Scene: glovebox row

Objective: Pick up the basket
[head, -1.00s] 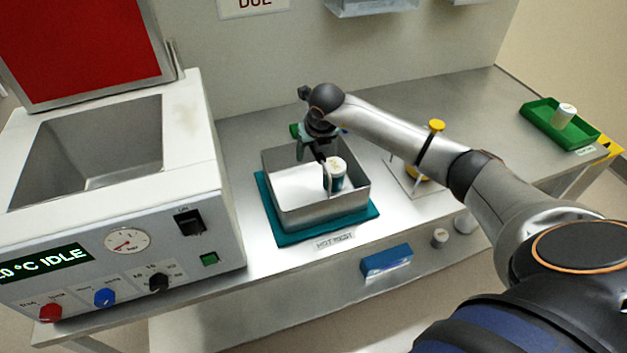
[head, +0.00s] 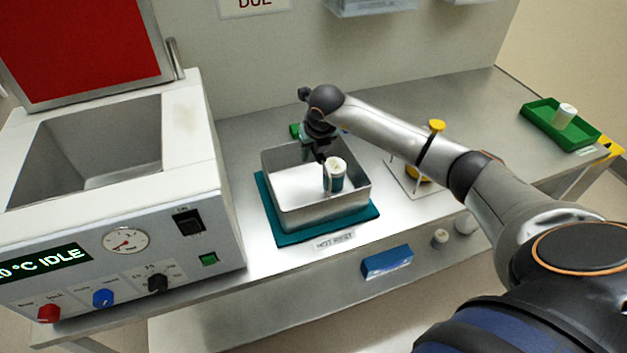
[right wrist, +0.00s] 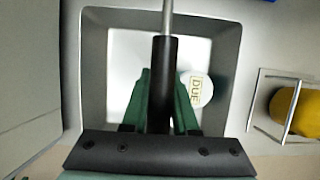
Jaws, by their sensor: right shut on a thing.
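The basket (head: 283,203) is a grey open metal box, sitting level on a teal mat (head: 268,222) on the bench. A teal jar (head: 337,181) with a white lid stands inside it. My right gripper (head: 321,152) is over the basket, pointing down. In the right wrist view its green fingers (right wrist: 160,100) are shut around the black grip (right wrist: 161,60) of the basket's handle, which crosses above the basket (right wrist: 228,60). My left gripper is in neither view.
A white bath unit (head: 120,230) with an open basin and raised red lid stands left of the basket. A yellow-topped item (head: 436,126) in a wire frame is to the right, partly behind my arm. A green tray (head: 545,113) with a white-lidded jar is at far right.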

